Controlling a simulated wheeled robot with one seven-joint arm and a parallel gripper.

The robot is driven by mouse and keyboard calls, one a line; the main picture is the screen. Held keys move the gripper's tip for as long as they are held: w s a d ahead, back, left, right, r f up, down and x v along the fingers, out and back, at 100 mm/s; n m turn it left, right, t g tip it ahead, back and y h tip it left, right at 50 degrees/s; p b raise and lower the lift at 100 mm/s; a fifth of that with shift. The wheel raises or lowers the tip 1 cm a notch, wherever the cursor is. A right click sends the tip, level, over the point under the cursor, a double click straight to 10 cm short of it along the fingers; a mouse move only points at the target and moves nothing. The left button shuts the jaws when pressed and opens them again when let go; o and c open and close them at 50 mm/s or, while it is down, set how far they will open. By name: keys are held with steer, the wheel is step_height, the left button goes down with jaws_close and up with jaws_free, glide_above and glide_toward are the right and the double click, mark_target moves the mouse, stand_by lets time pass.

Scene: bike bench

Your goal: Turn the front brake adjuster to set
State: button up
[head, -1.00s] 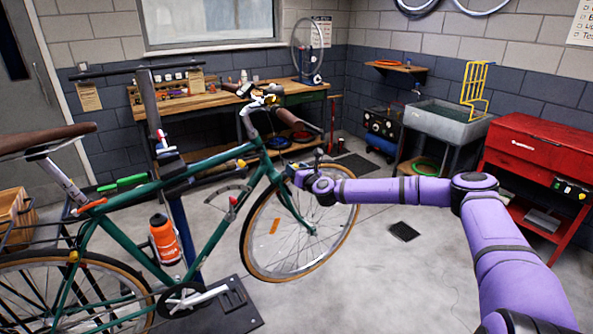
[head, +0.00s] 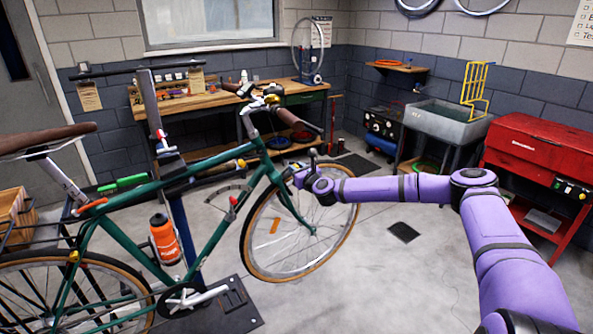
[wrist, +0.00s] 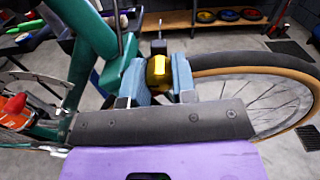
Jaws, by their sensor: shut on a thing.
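The front brake adjuster shows in the wrist view as a yellow, shiny rounded knob (wrist: 159,73) near the green frame and fork of the bike. My gripper (wrist: 160,78) has its two blue-grey fingers on either side of the knob and is shut on it. In the head view my gripper (head: 299,178) is at the fork and top of the front wheel, small and partly hidden by my wrist. The green bike (head: 215,160) is held upright in a stand. The adjuster cannot be made out clearly in the head view.
The front wheel (head: 248,240) is close beside my gripper, and the green frame tube (wrist: 92,28) is to its left in the wrist view. A wooden workbench (head: 205,101) stands behind the bike. A red cabinet (head: 535,150) stands at the right. Floor between is mostly clear.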

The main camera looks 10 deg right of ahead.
steer(key=o, duration=0.9)
steer(key=shift+s, duration=0.1)
steer(key=v, duration=1)
steer(key=shift+s+d, duration=0.15)
steer(key=shift+s, duration=0.15)
